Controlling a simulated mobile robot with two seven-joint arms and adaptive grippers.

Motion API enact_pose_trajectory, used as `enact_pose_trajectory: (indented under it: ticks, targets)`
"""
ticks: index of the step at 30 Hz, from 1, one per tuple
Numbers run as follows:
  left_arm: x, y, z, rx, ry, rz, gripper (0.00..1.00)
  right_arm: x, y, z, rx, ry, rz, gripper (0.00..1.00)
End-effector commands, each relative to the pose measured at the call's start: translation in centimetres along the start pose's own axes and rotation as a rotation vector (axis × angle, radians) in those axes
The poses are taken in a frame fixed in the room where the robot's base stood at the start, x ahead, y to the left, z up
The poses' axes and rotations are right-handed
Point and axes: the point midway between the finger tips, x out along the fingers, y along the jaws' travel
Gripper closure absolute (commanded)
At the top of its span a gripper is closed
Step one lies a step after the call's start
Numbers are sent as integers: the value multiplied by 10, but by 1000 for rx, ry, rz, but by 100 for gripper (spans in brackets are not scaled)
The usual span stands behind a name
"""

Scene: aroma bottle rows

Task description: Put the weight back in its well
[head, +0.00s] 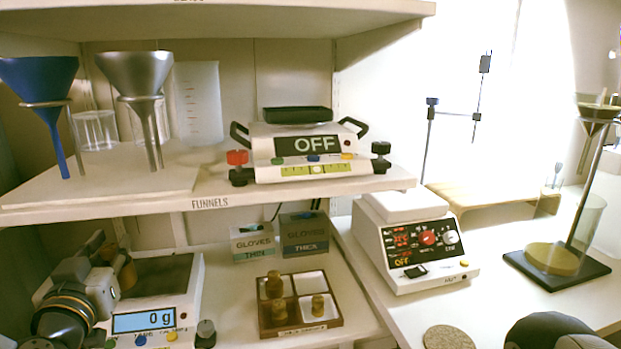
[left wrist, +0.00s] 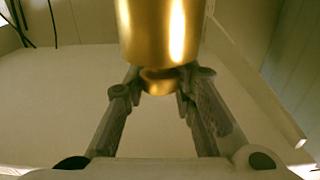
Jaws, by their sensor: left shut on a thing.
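My left gripper (head: 108,262) is at the lower left of the head view, over the balance (head: 180,285). It is shut on a brass weight (head: 126,272), which shows on the far side of the fingers. In the left wrist view the gripper (left wrist: 162,85) grips the shiny weight (left wrist: 155,30) by its narrow end. The wooden weight box (head: 340,322) stands on the lower shelf, right of the balance. The back right well (head: 311,282) looks empty.
The balance display (head: 150,319) reads 0 g. Two glove boxes (head: 253,243) stand behind the weight box. The upper shelf (head: 215,195) overhangs, with funnels and a scale marked OFF (head: 310,150). A white hotplate-like device (head: 410,240) stands to the right.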

Motion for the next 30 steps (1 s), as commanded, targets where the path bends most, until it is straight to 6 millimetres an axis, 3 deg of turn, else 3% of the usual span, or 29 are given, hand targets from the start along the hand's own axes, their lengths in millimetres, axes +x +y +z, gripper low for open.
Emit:
enact_pose_trajectory:
  ticks: [10,18,24,30]
  targets:
    - [-47,46,24,-3,8,85,100,-19,-1,-8,0,49,-2,55]
    - [-125,94,48,-5,11,197,100,-42,-1,-19,1,110,-5,55]
    - [-163,108,56,-5,11,233,100,-50,-1,-23,2,133,-6,55]
    - [-177,110,65,-7,0,243,100,-50,-2,-23,2,133,-7,55]
